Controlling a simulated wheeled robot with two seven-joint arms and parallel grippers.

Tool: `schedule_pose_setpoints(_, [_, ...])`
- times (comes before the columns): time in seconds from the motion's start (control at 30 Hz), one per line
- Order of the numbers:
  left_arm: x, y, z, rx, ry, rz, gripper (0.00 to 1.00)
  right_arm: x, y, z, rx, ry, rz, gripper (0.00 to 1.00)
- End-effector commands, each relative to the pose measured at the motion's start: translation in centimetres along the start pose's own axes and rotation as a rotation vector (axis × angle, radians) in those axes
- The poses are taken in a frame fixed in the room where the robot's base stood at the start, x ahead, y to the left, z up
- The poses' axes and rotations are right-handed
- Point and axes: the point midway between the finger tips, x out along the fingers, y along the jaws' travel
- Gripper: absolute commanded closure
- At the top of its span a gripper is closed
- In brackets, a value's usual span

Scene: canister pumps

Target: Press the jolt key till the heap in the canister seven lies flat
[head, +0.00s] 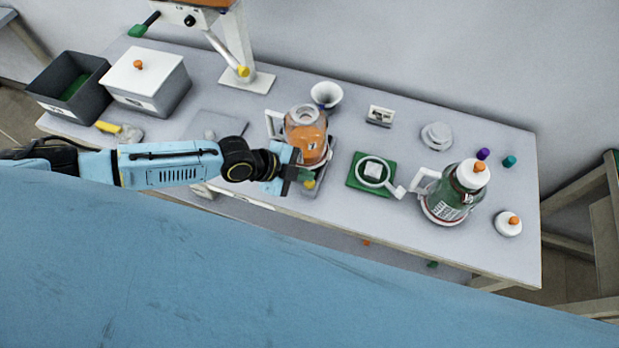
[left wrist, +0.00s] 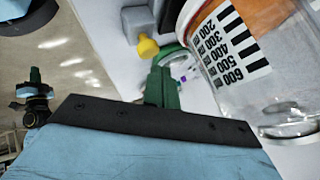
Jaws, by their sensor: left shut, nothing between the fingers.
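Canister seven (head: 306,143) is a clear jar with orange fill and a "7" label. It stands on a grey base plate (head: 314,191). Its scale side (left wrist: 240,55) fills the right of the left wrist view; I cannot tell whether the orange surface (left wrist: 268,18) is heaped or flat. The jolt key, a yellow knob (head: 310,184), sits at the plate's front; it also shows in the left wrist view (left wrist: 147,48). My left gripper (head: 305,176) is shut and empty, its green tips (left wrist: 162,90) close beside the knob; contact is unclear. My right gripper (left wrist: 36,80) appears small over the floor.
A white funnel (head: 326,94) stands behind the canister. Right of it are a green mat (head: 358,186) with a white ring, and a green-filled canister (head: 452,200). At left stand a dark bin (head: 50,92) and a white-lidded box (head: 146,75).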

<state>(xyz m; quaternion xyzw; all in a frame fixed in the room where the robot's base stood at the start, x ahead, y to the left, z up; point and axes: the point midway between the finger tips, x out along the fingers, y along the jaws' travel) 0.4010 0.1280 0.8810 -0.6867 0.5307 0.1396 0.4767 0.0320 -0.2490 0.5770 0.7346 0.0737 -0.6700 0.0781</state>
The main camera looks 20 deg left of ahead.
Motion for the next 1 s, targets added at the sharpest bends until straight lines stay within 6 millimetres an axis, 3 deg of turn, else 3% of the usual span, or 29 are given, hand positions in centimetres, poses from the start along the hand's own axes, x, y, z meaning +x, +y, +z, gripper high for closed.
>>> schedule_pose_setpoints(0.27, [-0.1, -0.1, -0.1, 0.0, 0.001, -0.001, 1.0, -0.1, 0.0, 0.0, 0.0, 0.0, 0.0, 1.0])
schedule_pose_setpoints(0.77, [-3.3, -2.5, -2.4, 0.001, 0.0, -0.002, 1.0, -3.8, 0.1, -0.3, 0.0, 0.0, 0.0, 1.0])
schedule_pose_setpoints(1.0, [-3.5, -2.5, -2.5, 0.0, 0.001, -0.001, 1.0, -3.9, 0.1, -0.4, 0.0, 0.0, 0.0, 1.0])
